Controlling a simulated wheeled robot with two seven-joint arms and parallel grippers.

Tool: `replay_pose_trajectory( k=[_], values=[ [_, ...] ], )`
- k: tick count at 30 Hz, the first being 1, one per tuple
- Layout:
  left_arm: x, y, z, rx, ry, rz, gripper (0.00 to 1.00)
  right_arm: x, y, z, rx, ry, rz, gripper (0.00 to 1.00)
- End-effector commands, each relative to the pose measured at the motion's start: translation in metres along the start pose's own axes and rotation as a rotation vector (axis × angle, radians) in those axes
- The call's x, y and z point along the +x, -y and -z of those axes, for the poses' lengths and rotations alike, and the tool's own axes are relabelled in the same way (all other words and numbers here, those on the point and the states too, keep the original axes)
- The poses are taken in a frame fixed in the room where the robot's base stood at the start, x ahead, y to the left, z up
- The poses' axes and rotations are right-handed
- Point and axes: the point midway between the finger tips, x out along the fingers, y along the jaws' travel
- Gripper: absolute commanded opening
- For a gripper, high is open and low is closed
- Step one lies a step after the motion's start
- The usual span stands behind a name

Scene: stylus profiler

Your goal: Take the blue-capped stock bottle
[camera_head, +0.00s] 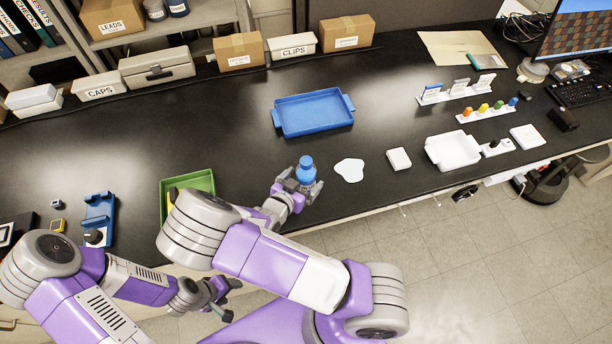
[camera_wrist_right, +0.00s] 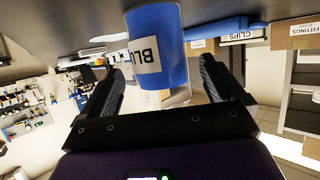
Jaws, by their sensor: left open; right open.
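The blue-capped stock bottle (camera_head: 306,171) stands upright near the front edge of the black bench. Its blue body with a white label reading "BLU" fills the top middle of the right wrist view (camera_wrist_right: 160,45). My right gripper (camera_head: 299,186) is open around the bottle's lower part, with one finger on each side. The right wrist view shows gaps between the bottle and both fingers (camera_wrist_right: 160,88). My left gripper (camera_head: 219,298) is open and empty, low in front of the bench, away from the bottle.
A white puddle-shaped patch (camera_head: 349,170) lies just right of the bottle. An empty blue tray (camera_head: 313,112) is behind it, and a green tray (camera_head: 188,184) is to the left. A white block (camera_head: 398,159) and white tray (camera_head: 453,151) are further right.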

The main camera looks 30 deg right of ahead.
Motion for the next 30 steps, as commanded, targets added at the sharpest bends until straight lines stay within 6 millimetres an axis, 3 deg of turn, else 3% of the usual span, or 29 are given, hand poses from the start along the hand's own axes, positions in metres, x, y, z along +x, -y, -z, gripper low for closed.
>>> replay_pose_trajectory(
  k=[6,13,26,30],
  values=[
    [0.001,0.0,0.001,0.0,-0.001,0.0,0.61,0.025,-0.001,0.0,0.0,0.0,-0.002,0.95],
    [0.001,0.0,0.001,0.0,-0.001,0.0,0.61,0.026,-0.001,0.0,0.0,0.001,0.001,0.95],
    [0.001,0.0,0.001,0.0,-0.001,0.0,0.61,0.025,-0.001,0.0,0.0,0.001,0.0,0.31],
    [0.001,0.0,0.001,0.0,-0.001,0.0,0.61,0.025,-0.001,0.001,0.001,-0.001,0.0,0.3]
  ],
)
